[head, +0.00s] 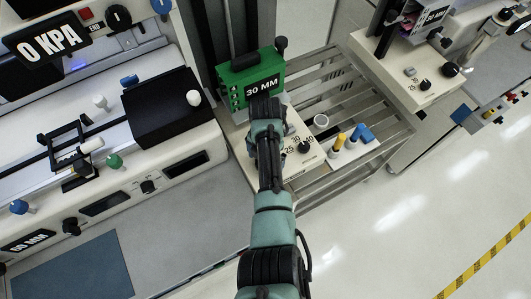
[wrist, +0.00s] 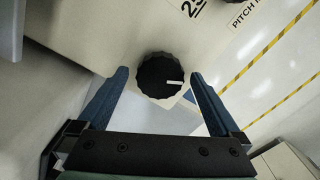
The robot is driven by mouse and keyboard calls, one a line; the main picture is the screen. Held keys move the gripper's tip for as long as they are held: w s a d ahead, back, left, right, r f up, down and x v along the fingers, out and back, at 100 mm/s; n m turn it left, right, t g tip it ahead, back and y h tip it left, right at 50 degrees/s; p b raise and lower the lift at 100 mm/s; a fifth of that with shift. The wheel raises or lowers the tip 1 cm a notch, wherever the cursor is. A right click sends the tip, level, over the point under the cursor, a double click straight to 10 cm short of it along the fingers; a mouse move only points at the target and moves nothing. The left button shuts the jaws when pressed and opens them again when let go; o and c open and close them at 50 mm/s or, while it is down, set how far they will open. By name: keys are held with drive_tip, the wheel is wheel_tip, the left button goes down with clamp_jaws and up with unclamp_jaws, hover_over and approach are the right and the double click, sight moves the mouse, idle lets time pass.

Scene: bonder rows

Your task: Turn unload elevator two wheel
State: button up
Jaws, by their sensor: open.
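A black ribbed wheel (wrist: 158,76) with a white pointer mark fills the middle of the wrist view. The mark points to the picture's right. My gripper (wrist: 159,80) is open, with one blue finger on each side of the wheel. Gaps show between fingers and wheel, and I cannot tell any contact. In the head view, my gripper (head: 267,112) is over the pale panel (head: 312,161) in front of the green 30 MM box (head: 252,80). My arm hides its fingertips and the wheel there.
Another black knob (head: 303,147) with printed numbers sits on the panel, right of my arm. A slatted rack (head: 345,90) lies behind. White machines flank both sides; floor at lower right is clear.

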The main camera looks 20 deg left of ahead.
wheel_tip(320, 180, up, 13)
drive_tip(key=b, duration=0.1)
idle(0.4)
